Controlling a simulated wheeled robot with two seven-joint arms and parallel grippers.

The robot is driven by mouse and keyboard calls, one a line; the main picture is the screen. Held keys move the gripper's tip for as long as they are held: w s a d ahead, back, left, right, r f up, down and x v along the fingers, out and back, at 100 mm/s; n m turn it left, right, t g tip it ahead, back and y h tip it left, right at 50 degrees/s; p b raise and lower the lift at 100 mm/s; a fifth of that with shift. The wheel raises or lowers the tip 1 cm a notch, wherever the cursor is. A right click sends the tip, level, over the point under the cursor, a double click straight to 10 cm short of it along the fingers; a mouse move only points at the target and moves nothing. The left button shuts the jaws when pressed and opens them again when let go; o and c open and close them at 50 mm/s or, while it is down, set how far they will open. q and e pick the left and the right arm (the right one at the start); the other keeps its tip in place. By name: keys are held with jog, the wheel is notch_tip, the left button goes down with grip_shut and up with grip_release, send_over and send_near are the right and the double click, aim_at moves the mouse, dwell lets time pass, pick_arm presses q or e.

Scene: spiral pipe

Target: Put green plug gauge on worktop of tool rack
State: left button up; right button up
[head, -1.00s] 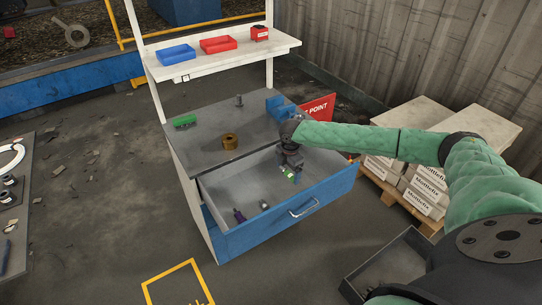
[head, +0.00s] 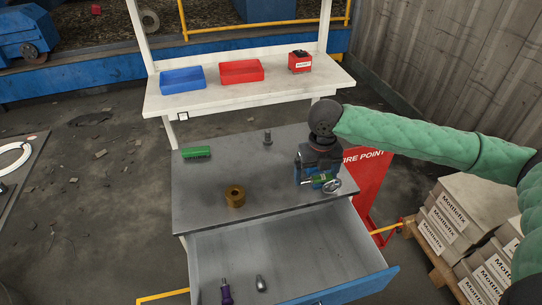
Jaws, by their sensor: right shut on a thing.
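My right gripper (head: 321,177) is at the right part of the grey worktop (head: 215,175) of the tool rack, pointing down. It is shut on the green plug gauge (head: 325,179), a small green handle with metal at its end. The gripper partly hides the gauge. I cannot tell whether the gauge touches the worktop or hangs just above it. My left gripper is not in view.
A green block (head: 197,153), a brown ring-shaped part (head: 235,196) and a small grey part (head: 267,138) stand on the worktop. The drawer (head: 330,245) is open in front, holding a purple-handled tool (head: 226,292). Bins (head: 183,80) stand on the shelf above.

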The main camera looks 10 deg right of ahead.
jog(key=shift+a+r+n, duration=0.1)
jog(key=shift+r+n, duration=0.2)
jog(key=shift+w+a, duration=0.2)
jog(key=shift+w, duration=0.1)
jog(key=p, duration=0.5)
send_over(285, 184)
notch_tip(285, 184, down, 7)
jog(key=shift+a+r, duration=0.1)
jog(key=shift+r, duration=0.1)
jog(key=shift+s+f, duration=0.1)
jog(key=shift+f, duration=0.6)
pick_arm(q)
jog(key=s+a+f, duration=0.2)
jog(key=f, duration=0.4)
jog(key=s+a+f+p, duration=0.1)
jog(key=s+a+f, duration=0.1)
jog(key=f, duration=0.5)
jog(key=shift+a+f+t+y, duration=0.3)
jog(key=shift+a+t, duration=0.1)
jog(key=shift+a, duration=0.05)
pick_arm(e)
jog(key=shift+f, duration=1.35)
jog(key=shift+f, duration=0.1)
jog(key=o, duration=0.8)
